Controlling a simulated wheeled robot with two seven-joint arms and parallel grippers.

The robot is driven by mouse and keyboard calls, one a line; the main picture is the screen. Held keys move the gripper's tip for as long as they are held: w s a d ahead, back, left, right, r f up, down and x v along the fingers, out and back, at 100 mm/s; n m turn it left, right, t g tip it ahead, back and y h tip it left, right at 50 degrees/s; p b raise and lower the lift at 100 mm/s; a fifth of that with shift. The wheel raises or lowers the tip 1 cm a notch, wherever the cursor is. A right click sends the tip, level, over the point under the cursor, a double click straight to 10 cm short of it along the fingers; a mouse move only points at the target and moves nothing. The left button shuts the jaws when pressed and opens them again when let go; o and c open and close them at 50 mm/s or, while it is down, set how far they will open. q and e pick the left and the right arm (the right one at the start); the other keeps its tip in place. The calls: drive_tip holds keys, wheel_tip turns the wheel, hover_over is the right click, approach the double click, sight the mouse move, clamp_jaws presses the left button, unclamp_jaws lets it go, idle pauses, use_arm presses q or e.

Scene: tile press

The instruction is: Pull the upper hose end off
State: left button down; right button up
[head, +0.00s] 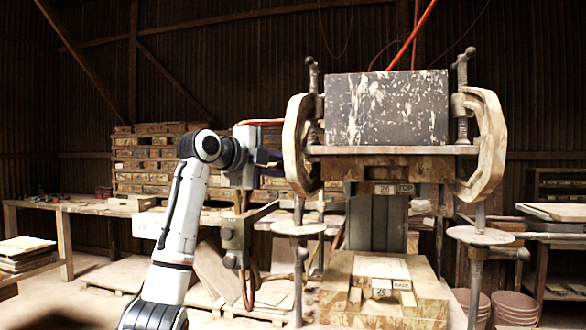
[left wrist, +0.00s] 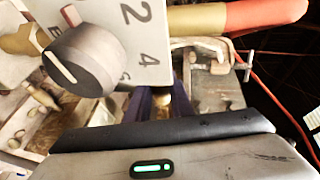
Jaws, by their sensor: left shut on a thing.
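My left gripper (head: 268,150) is at the left side of the press in the head view. It is beside a short orange-red hose piece (head: 262,122). In the left wrist view, a thick red hose (left wrist: 265,15) with a tan collar (left wrist: 195,19) runs along the top, right of a pale dial panel (left wrist: 130,35). The dark blue fingers of this gripper (left wrist: 165,100) are shut on a tan piece, apparently the hose end; the contact is mostly hidden. A grey knob (left wrist: 90,58) stands on the panel. My right gripper is not in view.
The press carries a speckled dark plate (head: 386,108) between two large clamps (head: 298,140). A long workbench (head: 95,206) and stacked crates are behind. A thin red hose (head: 412,35) comes from above.

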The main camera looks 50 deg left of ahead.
use_arm(q)
drive_tip(key=c, duration=2)
unclamp_jaws()
drive_tip(key=shift+s+a, duration=0.1)
drive_tip(key=shift+a, duration=0.1)
drive_tip(key=shift+o, duration=0.8)
drive_tip(key=shift+s+a, duration=0.15)
drive_tip(key=shift+s, duration=0.05)
drive_tip(key=shift+w, duration=0.1)
drive_tip(key=shift+s+d, duration=0.2)
drive_tip(key=shift+s, duration=0.1)
drive_tip(key=b+v, duration=0.2)
drive_tip(key=v, duration=0.7)
drive_tip(key=shift+s+b, duration=0.3)
drive_tip(key=shift+s, duration=0.1)
drive_tip(key=shift+r, duration=0.15)
